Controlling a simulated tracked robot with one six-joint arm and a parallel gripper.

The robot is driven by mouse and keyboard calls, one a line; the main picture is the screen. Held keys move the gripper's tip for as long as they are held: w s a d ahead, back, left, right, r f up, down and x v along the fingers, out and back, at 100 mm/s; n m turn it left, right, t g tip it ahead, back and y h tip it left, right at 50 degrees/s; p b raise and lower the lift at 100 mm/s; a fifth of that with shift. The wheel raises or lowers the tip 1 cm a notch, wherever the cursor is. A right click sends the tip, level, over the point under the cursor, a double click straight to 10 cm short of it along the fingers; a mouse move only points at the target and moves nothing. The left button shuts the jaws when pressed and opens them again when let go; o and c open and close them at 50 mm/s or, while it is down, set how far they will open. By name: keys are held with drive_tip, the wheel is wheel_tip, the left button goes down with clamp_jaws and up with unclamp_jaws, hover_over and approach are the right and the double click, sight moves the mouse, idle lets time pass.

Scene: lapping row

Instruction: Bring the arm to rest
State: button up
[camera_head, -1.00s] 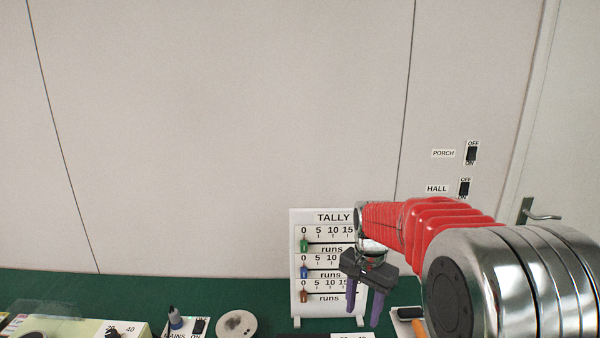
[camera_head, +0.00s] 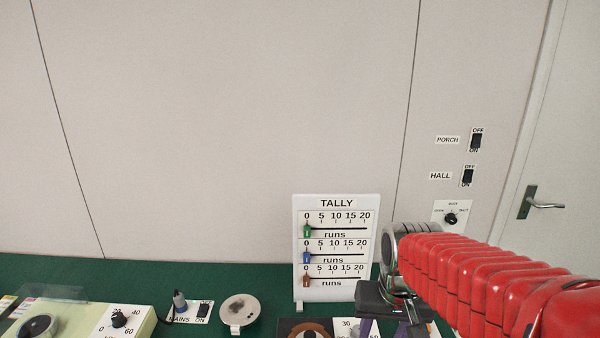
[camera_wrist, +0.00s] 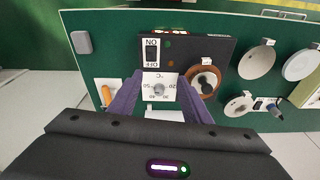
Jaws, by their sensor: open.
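My red-sleeved arm (camera_head: 490,283) reaches in from the right in the head view. My gripper (camera_head: 392,326) points down over the front of the green bench, right of the tally board, and its fingertips are cut off by the lower edge. In the wrist view my gripper (camera_wrist: 157,100) shows two purple fingers spread apart with nothing held between them. Below and beyond them is a dark panel with a white dial plate (camera_wrist: 160,86) and an ON/OFF rocker switch (camera_wrist: 151,52).
The white tally board (camera_head: 336,290) stands close left of my gripper. A mains switch (camera_head: 203,310), a round disc (camera_head: 239,309) and a dial box (camera_head: 119,320) lie further left. PORCH (camera_head: 476,141) and HALL (camera_head: 468,177) switches and a door (camera_head: 575,150) are at right.

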drive_tip(key=s+r+n+t, duration=0.1)
drive_tip(key=s+r+t, duration=0.2)
drive_tip(key=s, duration=0.7)
drive_tip(key=shift+s+r+t, duration=0.25)
drive_tip(key=shift+r+t, duration=0.05)
drive_tip(key=shift+r, duration=0.95)
